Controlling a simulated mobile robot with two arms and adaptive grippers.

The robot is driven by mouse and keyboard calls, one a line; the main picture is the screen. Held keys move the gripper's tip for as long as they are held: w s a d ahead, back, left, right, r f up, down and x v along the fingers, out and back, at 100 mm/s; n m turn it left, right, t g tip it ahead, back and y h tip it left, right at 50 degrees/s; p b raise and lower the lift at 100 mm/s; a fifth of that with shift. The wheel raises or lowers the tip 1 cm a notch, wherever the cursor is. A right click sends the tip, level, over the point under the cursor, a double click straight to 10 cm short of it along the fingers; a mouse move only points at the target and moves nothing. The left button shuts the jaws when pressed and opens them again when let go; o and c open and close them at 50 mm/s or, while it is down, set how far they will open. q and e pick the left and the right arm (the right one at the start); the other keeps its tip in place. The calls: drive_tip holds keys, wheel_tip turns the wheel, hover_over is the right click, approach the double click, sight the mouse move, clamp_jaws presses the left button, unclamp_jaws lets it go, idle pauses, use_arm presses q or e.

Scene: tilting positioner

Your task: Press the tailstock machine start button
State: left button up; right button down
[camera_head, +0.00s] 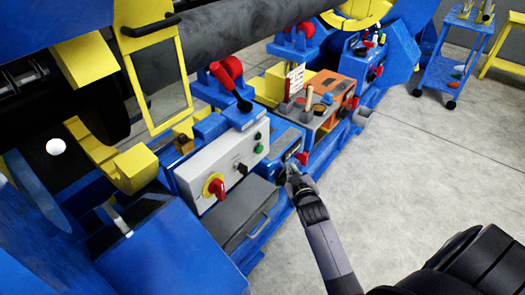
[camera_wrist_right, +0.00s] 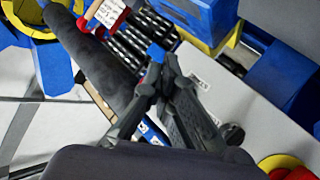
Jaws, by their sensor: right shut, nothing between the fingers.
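A light grey control panel (camera_head: 222,165) faces the aisle on the blue machine. It has a green button (camera_head: 259,149) near its right end, a darker round button (camera_head: 257,136) just above it, a black knob (camera_head: 241,169) and a red-and-yellow rotary switch (camera_head: 214,187). My right gripper (camera_head: 291,172) is shut and empty, right of and below the green button in the head view. In the right wrist view the closed fingers (camera_wrist_right: 157,62) lie across the panel's edge, with the black knob (camera_wrist_right: 232,133) to their right. The green button cannot be made out there. My left gripper is not in view.
A black lever (camera_head: 241,101) with a red part stands above the panel. A grey box with a handle (camera_head: 240,217) juts out below it. An orange-topped unit (camera_head: 330,88) stands further right. The grey floor (camera_head: 420,150) is open on the right, with a blue cart (camera_head: 450,60) beyond.

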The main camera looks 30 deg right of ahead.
sight(260, 150)
idle(0.3)
drive_tip(key=w+a+b, duration=0.3)
drive_tip(key=w+b, duration=0.1)
drive_tip(key=w, duration=0.4)
drive_tip(key=shift+a, duration=0.15)
drive_tip(key=shift+w, duration=0.15)
idle(1.3)
drive_tip(key=shift+w+a, duration=0.15)
drive_tip(key=shift+w, duration=0.2)
